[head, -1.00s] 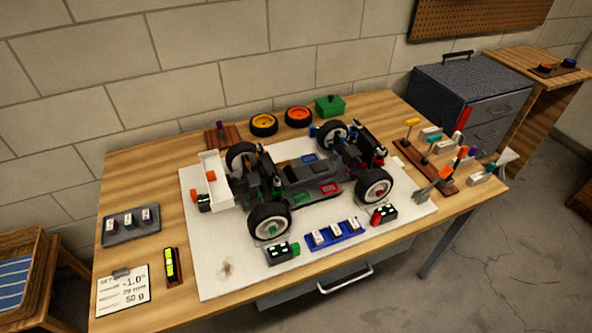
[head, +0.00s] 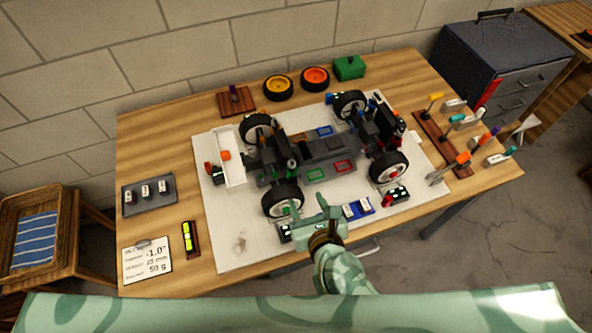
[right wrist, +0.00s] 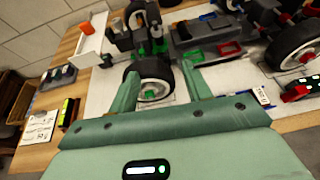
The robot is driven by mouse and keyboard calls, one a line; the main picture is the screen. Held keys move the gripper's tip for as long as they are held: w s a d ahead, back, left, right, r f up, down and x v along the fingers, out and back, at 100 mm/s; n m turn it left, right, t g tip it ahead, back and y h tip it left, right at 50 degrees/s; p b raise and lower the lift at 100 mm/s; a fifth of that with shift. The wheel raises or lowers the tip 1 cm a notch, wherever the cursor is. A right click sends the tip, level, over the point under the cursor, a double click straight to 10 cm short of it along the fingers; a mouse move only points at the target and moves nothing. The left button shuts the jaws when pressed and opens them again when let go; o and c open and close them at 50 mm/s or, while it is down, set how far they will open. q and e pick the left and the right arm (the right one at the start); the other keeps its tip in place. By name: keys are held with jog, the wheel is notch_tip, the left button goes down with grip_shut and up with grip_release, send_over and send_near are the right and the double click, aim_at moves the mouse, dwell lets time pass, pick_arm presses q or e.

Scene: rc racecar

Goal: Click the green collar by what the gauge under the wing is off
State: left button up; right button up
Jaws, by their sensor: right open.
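The car (head: 318,150) stands on a white board, its white wing (head: 228,157) at the left. A small dark gauge (head: 212,172) sits by the wing; its reading is too small to make out. A green collar (head: 292,164) seems to ring the upright damper behind the near left wheel (head: 283,198); it also shows in the right wrist view (right wrist: 157,29). My right gripper (head: 312,212) is open and empty, in front of that wheel. In the right wrist view its fingers (right wrist: 160,75) straddle the wheel, apart from the collar. My left gripper is not seen.
A setup card (head: 147,259) and a yellow level (head: 190,239) lie at the table's left. A dark box (head: 285,233) with a display is partly hidden by my gripper. A blue tray (head: 358,208) and tool rack (head: 440,142) are to the right.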

aim_at(293, 172)
jog(key=b+x, duration=0.2)
jog(key=x, duration=0.9)
jog(key=shift+w+f+b, duration=0.1)
jog(key=shift+f+b, duration=0.15)
jog(key=shift+b, duration=0.05)
jog(key=shift+w+a+f, duration=0.1)
jog(key=shift+w, duration=0.3)
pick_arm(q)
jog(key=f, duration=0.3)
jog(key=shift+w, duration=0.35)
